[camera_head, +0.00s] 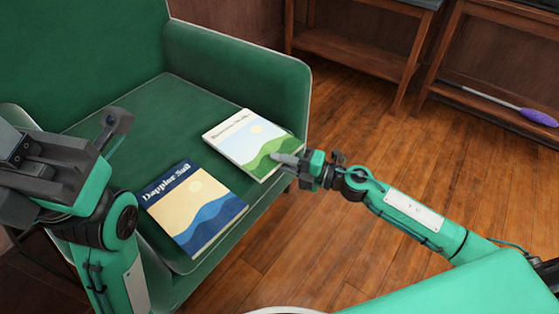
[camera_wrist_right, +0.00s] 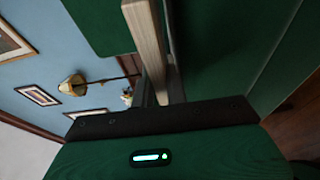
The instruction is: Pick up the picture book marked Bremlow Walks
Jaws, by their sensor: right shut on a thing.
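The pale-covered picture book (camera_head: 238,136) lies on the green seat, near the armrest; its small title is blurred but looks like Bremlow Walks. Its cover shows a pale sun and green hills. My right gripper (camera_head: 288,159) is shut on this book's near right edge. In the right wrist view, the book's pale edge (camera_wrist_right: 146,45) shows between the jaws. My left gripper (camera_head: 42,165) is at the left, above the seat and apart from the books; its jaws cannot be made out clearly.
The armrest (camera_head: 240,65) rises behind the pale book. Wooden shelves (camera_head: 350,50) and a purple duster (camera_head: 538,116) are at the right, beyond clear floor.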

